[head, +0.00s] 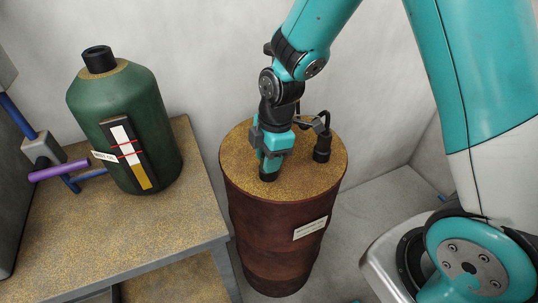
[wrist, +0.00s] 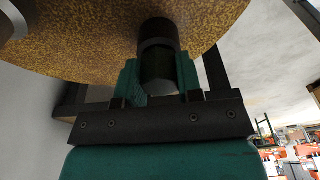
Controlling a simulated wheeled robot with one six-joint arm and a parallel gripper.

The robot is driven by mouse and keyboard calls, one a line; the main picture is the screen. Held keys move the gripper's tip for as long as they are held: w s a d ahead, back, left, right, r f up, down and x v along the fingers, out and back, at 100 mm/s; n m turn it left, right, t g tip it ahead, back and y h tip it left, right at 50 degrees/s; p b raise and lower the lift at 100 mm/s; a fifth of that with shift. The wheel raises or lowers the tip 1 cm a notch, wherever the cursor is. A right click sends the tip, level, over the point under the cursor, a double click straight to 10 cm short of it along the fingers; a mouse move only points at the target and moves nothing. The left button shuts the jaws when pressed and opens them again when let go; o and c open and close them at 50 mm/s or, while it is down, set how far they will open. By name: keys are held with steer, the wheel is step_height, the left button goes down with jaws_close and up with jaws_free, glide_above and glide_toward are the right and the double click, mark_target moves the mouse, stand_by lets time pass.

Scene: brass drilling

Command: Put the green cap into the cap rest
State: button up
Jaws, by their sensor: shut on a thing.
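My gripper (head: 268,165) is over the top of the brown barrel, pointing down. In the wrist view, my gripper (wrist: 158,78) has its teal fingers closed on either side of a dark green cylinder, which looks like the green cap (wrist: 158,66). Beyond it, toward the barrel top, are a grey ring and a dark, blackish section (wrist: 158,29). In the head view a dark end (head: 268,177) shows below the fingers, at the barrel top. I cannot tell whether it is the cap or a fitting, or whether they are joined. I cannot identify the cap rest for certain.
The brown barrel (head: 275,235) has a speckled top and a black upright fitting (head: 322,149) right of my gripper. A green tank (head: 115,115) with a black top stands on the speckled table (head: 95,240) at left.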

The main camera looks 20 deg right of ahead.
stand_by(0.3)
steer(key=o, duration=1.6)
steer(key=shift+c, duration=0.2)
steer(key=shift+r, duration=0.15)
steer(key=shift+r+p, duration=3.15)
steer(key=shift+r, duration=0.3)
